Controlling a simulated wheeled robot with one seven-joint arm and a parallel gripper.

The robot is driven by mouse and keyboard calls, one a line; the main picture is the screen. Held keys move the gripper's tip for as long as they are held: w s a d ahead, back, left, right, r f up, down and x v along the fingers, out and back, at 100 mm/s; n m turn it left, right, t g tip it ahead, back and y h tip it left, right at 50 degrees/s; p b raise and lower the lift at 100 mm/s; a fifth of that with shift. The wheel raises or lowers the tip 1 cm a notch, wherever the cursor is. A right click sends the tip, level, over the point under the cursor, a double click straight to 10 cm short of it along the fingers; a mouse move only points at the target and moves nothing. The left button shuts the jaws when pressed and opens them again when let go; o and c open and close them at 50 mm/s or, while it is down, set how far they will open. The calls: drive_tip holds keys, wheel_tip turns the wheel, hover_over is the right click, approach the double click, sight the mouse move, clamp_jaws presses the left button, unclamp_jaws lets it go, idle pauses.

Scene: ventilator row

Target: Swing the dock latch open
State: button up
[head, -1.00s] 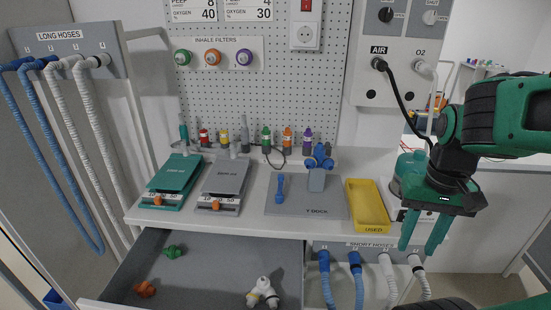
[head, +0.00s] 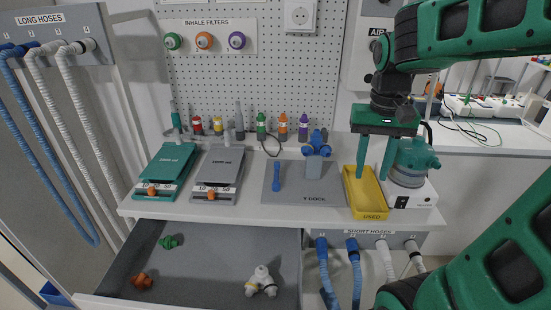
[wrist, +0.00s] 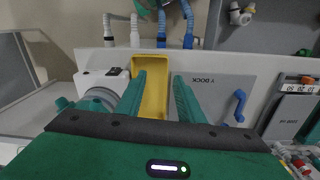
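The grey Y DOCK plate (head: 302,196) lies flat on the counter and also shows in the wrist view (wrist: 215,92). A small blue lever (head: 276,177), which looks like the latch, stands on its left part in the head view. In the wrist view the lever (wrist: 240,106) is to the right of my fingers. A blue Y-shaped piece (head: 316,146) sits at the grey block (head: 313,167) at the back of the plate. My gripper (head: 372,176) is open and empty, above the yellow tray and right of the dock. It touches nothing that I can see.
The yellow USED tray (head: 369,212) is right of the dock, with a white-and-green machine (head: 408,175) beside it. Two scales (head: 168,165) are on the left. Coloured bottles (head: 261,126) stand behind. An open drawer (head: 215,262) juts out below. Short hoses (head: 354,270) hang in front.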

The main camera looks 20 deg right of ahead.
drive_tip(key=w+a+r, duration=0.2)
drive_tip(key=w+a, duration=0.4)
drive_tip(key=w, duration=0.6)
drive_tip(key=n, duration=0.1)
approach(277, 162)
wheel_tip(277, 162, down, 8)
drive_tip(key=shift+s+d+f, duration=0.15)
clamp_jaws()
